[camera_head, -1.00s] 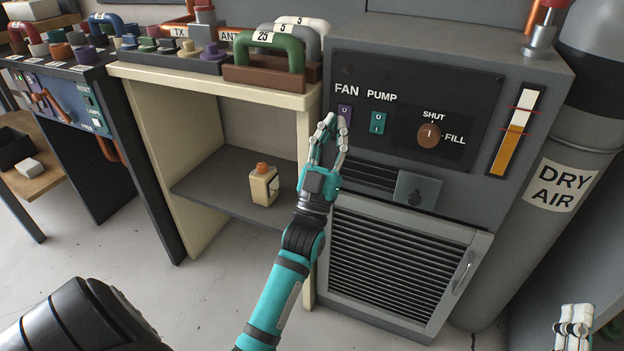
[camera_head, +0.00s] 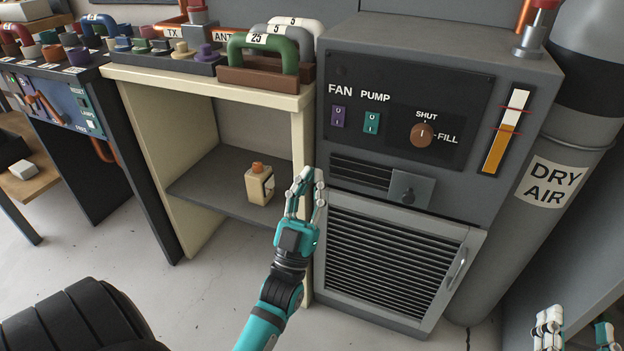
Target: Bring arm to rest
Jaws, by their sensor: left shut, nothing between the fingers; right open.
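My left arm comes in from the bottom, and its teal gripper (camera_head: 311,177) is shut and empty. Its fingertips are below the grey control cabinet's panel, by the cabinet's left edge and the cream shelf post, and I see no contact. The purple FAN switch (camera_head: 338,116) and teal PUMP switch (camera_head: 371,122) are uncovered above it. The brown SHUT/FILL knob (camera_head: 421,135) sits to their right, its mark upright toward SHUT. My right gripper (camera_head: 577,326) shows only partly at the bottom right corner, its white fingertips apart and empty.
The cream shelf unit (camera_head: 200,80) holds a small bottle (camera_head: 259,184) close left of my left gripper. A louvred door (camera_head: 391,262) with a handle lies right of it. A DRY AIR cylinder (camera_head: 549,182) stands at the right. The floor in front is open.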

